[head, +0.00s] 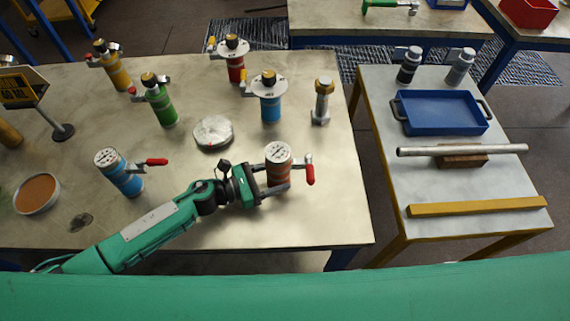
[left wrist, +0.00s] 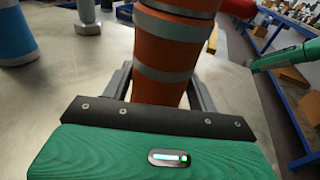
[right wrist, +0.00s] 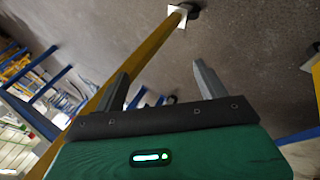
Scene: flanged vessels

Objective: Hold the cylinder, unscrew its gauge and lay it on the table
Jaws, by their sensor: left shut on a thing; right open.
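A brown-orange cylinder (head: 279,176) with a round white gauge (head: 278,152) on top and a red-handled valve (head: 310,174) at its right side stands near the table's front right. My left gripper (head: 276,178) is shut around its body. In the left wrist view the cylinder (left wrist: 165,60) shows orange with silver bands between the fingers; its gauge is out of that view. My right gripper (right wrist: 160,90) is open and empty, pointing at the floor area beside a yellow table leg. It does not show in the head view.
A round silver disc (head: 213,133), a blue flanged cylinder (head: 269,105) and a bolt-like piece (head: 322,101) stand behind. The table (head: 325,215) is clear at front right. A side table holds a blue tray (head: 441,113).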

